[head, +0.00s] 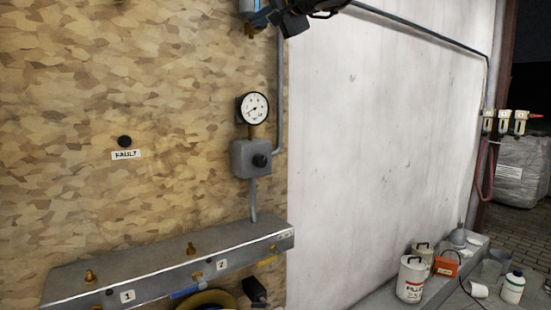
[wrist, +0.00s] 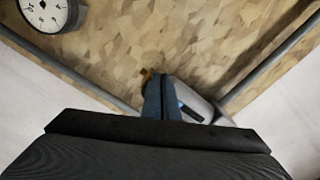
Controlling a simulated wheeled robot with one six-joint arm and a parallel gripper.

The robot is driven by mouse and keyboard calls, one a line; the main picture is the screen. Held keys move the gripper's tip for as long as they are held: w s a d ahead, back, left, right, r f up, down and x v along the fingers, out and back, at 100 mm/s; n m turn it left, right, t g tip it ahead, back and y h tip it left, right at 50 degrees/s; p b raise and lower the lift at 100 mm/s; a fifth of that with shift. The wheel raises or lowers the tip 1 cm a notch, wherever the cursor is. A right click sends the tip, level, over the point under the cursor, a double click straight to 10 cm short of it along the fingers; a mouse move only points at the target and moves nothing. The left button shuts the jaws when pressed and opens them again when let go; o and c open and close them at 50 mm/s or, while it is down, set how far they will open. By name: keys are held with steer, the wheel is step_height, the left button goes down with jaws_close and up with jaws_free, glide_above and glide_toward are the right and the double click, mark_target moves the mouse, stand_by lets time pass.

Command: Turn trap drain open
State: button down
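The trap appears as a grey rounded body (wrist: 197,100) with a blue strip in the wrist view, and only its lower part (head: 246,7) shows at the top edge of the head view. A small brass piece, probably its drain (head: 250,30), hangs below it; it also shows in the wrist view (wrist: 147,73). My gripper (wrist: 161,78) has its two dark blue fingers side by side, with almost no gap. Their tips are close to the brass piece; I cannot tell whether they touch it. I see nothing between them. The drain's setting cannot be read.
A pressure gauge (head: 253,107) stands above a grey box (head: 251,158) with a black knob. Below is a grey manifold (head: 160,268) with brass fittings and number labels. A pipe (head: 279,95) runs down near the panel edge. Cans and bottles (head: 411,279) stand at lower right.

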stand_by(0.4)
steer(key=b+v, duration=0.1)
steer(key=v, duration=0.2)
steer(key=b+v, duration=0.2)
steer(key=v, duration=0.1)
steer(key=shift+s+a, duration=0.15)
steer(key=shift+a, duration=0.1)
steer(key=shift+a, duration=0.1)
stand_by(0.3)
